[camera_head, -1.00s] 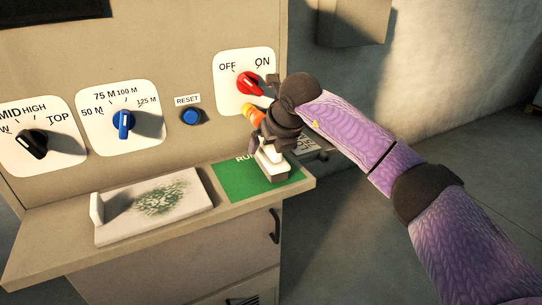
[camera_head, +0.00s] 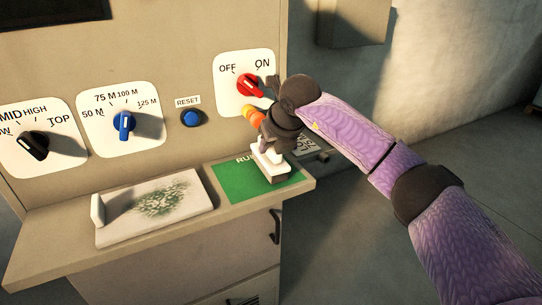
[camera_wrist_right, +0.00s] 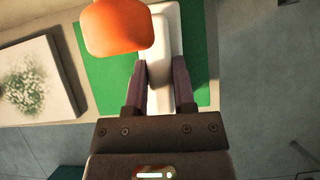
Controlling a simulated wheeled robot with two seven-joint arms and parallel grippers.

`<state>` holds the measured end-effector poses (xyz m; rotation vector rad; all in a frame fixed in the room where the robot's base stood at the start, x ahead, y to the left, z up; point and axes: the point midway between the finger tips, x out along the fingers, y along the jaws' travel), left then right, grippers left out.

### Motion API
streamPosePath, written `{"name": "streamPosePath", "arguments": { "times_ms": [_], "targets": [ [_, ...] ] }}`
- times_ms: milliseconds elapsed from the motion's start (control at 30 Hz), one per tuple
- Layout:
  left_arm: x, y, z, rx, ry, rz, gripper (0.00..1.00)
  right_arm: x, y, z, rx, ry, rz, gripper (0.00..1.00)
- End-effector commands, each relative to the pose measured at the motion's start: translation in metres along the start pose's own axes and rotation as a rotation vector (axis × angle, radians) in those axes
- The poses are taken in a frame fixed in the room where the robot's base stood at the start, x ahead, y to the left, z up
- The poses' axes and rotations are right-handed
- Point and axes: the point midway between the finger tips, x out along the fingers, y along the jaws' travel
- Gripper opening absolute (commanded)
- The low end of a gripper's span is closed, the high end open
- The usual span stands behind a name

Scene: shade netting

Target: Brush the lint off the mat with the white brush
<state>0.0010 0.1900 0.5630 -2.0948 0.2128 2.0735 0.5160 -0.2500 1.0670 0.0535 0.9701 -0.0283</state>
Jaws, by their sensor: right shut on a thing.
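The white brush (camera_head: 270,167) stands on the green mat-like panel (camera_head: 228,183) at the right of the ledge. My right gripper (camera_head: 265,146) is above it and shut on its upper part. In the right wrist view the white brush (camera_wrist_right: 160,98) lies between the two fingers of my right gripper (camera_wrist_right: 160,68). The pale mat (camera_head: 120,230) lies left of the green panel, with a raised lip at its left end. Green lint (camera_head: 160,199) is scattered over its middle and far part. I cannot tell whether the brush is lifted at all. My left gripper is not in view.
The control panel rises behind, with a red switch (camera_head: 250,85), blue knob (camera_head: 123,121), blue reset button (camera_head: 191,118) and black knob (camera_head: 34,146). A drawer handle (camera_head: 275,227) is below the ledge.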

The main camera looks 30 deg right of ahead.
Motion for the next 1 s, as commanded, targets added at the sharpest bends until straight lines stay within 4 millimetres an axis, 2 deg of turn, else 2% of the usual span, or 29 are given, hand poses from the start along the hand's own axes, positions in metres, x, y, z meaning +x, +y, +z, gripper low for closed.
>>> {"name": "streamPosePath", "arguments": {
  "times_ms": [467,1000],
  "targets": [
    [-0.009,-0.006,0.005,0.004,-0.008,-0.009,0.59,-0.005,0.000,0.003,0.000,0.000,0.000,0.00],
    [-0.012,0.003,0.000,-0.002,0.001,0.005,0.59,-0.029,-0.004,-0.034,-0.001,0.000,0.000,0.00]
  ]
}}
